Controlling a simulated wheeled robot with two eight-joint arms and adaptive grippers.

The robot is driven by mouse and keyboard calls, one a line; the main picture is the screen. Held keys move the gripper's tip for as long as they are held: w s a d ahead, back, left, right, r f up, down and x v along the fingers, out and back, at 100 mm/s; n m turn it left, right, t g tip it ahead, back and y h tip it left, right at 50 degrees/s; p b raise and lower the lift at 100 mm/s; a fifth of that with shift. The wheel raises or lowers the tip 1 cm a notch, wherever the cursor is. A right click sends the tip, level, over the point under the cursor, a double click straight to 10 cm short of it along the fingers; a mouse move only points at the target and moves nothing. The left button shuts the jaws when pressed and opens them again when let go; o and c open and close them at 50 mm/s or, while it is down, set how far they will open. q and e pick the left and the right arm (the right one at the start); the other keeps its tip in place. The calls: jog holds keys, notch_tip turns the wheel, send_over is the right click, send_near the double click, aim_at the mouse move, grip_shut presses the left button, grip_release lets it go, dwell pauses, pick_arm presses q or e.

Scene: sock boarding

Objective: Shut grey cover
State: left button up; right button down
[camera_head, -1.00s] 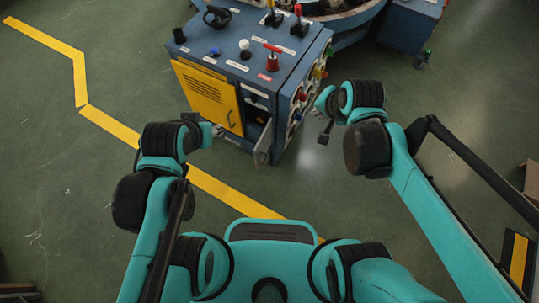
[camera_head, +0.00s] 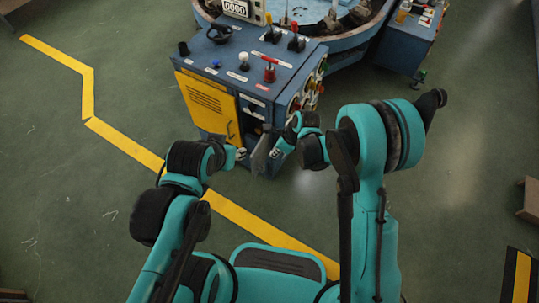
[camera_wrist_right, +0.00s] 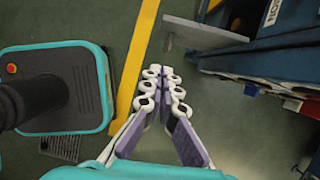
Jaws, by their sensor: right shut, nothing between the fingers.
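The grey cover (camera_head: 262,153) stands swung out from the lower front of the blue cabinet (camera_head: 262,92), beside its yellow door. In the right wrist view the grey cover (camera_wrist_right: 203,33) shows at the top as a flat panel jutting left from the cabinet. My right gripper (camera_head: 277,153) is just right of the cover; its fingers (camera_wrist_right: 163,76) are shut and empty, apart from the cover in the wrist view. My left gripper (camera_head: 241,154) is left of the cover, in front of the yellow door; its finger state is too small to tell.
The yellow door (camera_head: 208,108) is to the left of the cover. Levers and a red valve (camera_head: 270,69) stand on the cabinet top, and coloured buttons line its right side. A yellow floor line (camera_head: 130,143) crosses open green floor.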

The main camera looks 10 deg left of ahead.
jog(key=b, duration=0.4)
send_near(253, 160)
notch_tip(253, 160, down, 5)
jog(key=d, duration=0.3)
jog(key=a, duration=0.4)
jog(key=shift+w+a+r+b, duration=0.1)
jog(key=shift+w+r+b, duration=0.2)
jog(key=shift+b, duration=0.1)
jog(key=shift+s+a, duration=0.1)
jog(key=shift+a, duration=0.05)
